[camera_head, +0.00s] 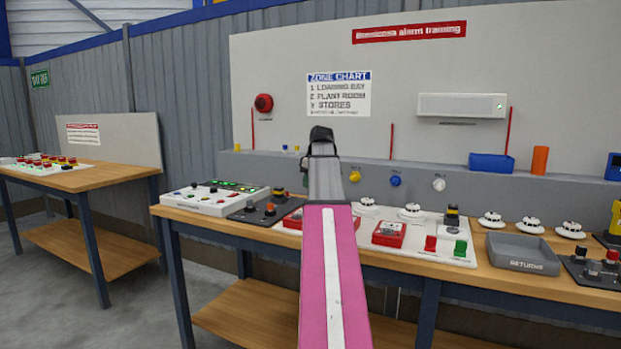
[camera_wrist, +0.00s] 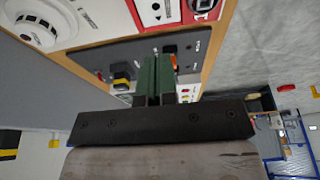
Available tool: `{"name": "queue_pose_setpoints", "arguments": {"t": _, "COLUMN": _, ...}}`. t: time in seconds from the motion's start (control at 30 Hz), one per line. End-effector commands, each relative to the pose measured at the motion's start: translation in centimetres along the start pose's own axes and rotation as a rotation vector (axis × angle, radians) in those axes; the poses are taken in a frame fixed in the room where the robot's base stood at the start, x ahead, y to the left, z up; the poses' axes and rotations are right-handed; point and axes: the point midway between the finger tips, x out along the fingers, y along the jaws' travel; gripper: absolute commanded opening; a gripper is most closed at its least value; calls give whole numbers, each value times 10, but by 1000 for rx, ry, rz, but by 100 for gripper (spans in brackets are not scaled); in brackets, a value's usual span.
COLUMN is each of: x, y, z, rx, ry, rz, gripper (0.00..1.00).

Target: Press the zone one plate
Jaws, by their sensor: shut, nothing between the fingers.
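One (camera_head: 388,233) shows clearly right of my arm in the head view; the other (camera_head: 292,219) is mostly hidden behind my arm. Their zone marks are too small to read. In the wrist view a red-edged pale plate (camera_wrist: 156,12) with a dark mark is partly cut off at the top edge. My gripper (camera_wrist: 157,62) has its green fingers together and empty, over or near a dark grey panel beside that board. My arm hides the gripper in the head view.
The dark grey panel (camera_wrist: 100,72) carries a yellow-black switch and an orange rocker. A white control panel (camera_head: 212,199) is at left.

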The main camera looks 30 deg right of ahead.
Motion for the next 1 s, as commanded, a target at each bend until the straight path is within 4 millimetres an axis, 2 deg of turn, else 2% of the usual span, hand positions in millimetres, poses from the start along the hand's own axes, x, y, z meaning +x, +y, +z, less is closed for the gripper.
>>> {"name": "queue_pose_setpoints", "arguments": {"t": 0.03, "x": 11, "y": -1, "z": 1, "rx": 0, "ry": -1, "rz": -2, "gripper": 0}}
{"name": "queue_pose_setpoints", "arguments": {"t": 0.2, "x": 42, "y": -1, "z": 1, "rx": 0, "ry": -2, "rz": -3, "gripper": 0}}
{"name": "queue_pose_setpoints", "arguments": {"t": 0.5, "x": 79, "y": -1, "z": 9, "rx": 0, "ry": -1, "rz": 1, "gripper": 0}}
{"name": "queue_pose_setpoints", "arguments": {"t": 0.7, "x": 88, "y": 0, "z": 12, "rx": 0, "ry": -1, "rz": 1, "gripper": 0}}
{"name": "queue_pose_setpoints", "arguments": {"t": 1.0, "x": 88, "y": 0, "z": 12, "rx": 0, "ry": -1, "rz": 1, "gripper": 0}}
